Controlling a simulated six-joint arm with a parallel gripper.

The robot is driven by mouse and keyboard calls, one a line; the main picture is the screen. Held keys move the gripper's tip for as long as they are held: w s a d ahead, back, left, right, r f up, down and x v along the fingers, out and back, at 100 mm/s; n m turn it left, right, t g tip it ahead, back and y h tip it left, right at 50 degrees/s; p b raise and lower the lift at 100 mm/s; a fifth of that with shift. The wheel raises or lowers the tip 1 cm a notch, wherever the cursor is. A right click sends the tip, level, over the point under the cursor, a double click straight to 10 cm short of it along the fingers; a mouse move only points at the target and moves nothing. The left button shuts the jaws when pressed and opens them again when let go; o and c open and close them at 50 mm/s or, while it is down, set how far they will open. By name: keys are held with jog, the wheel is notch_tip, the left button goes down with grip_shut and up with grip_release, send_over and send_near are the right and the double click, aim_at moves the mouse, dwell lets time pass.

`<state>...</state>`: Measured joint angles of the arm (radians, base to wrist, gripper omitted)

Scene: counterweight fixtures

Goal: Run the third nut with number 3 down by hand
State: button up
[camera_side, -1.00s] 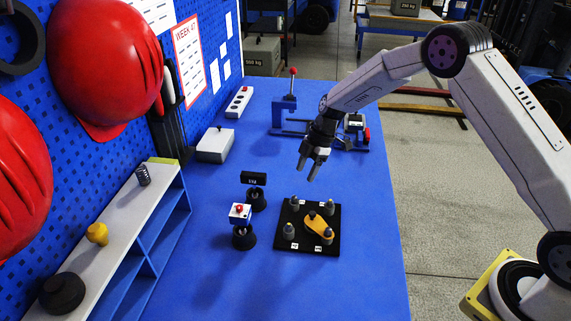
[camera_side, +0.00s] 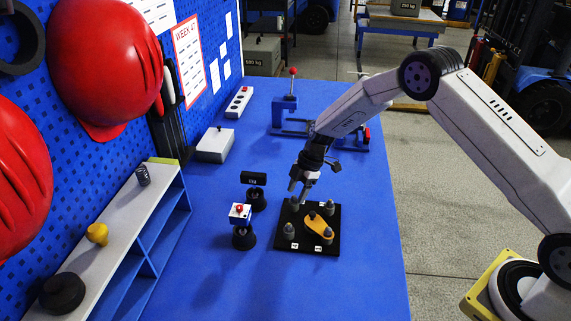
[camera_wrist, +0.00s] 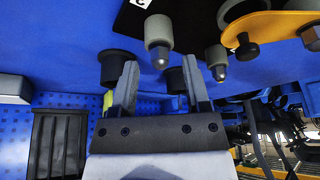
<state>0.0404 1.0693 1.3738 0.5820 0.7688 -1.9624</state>
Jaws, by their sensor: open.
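A black plate (camera_side: 283,248) lies on the blue bench and carries several grey studs with nuts. A yellow lever (camera_side: 318,226) sits among them. White labels show on the plate, but their numbers are too small to read, so I cannot tell which is number 3. My gripper (camera_side: 298,192) is open and points down just above the back-left stud (camera_side: 294,204). In the wrist view my gripper (camera_wrist: 162,88) shows two spread fingers with nothing between them. One stud and nut (camera_wrist: 159,38) stands beyond the gap, and another (camera_wrist: 217,62) is to its right.
A grey box (camera_side: 215,145) and a blue clamp frame (camera_side: 291,115) are further back. The bench's front and right side are clear.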

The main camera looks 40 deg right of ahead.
jog(key=shift+a+f, duration=0.15)
jog(key=shift+f, duration=0.15)
jog(key=shift+c, duration=0.2)
grip_shut()
jog(key=shift+m, duration=0.4)
jog(key=m+t, duration=0.1)
jog(key=m, duration=0.1)
jog(key=shift+s+m, duration=0.15)
jog(key=shift+m, duration=0.25)
jog(key=m+t+h, duration=0.1)
jog(key=m, duration=0.2)
jog(key=shift+s+m+t, duration=0.1)
jog(key=shift+m+t, duration=0.2)
jog(key=m, duration=0.2)
jog(key=m+t+h, duration=0.1)
jog(key=m, duration=0.1)
jog(key=shift+s+a, duration=0.1)
jog(key=shift+a, duration=0.1)
jog(key=shift+m+h, duration=0.7)
jog(key=shift+m, duration=0.6)
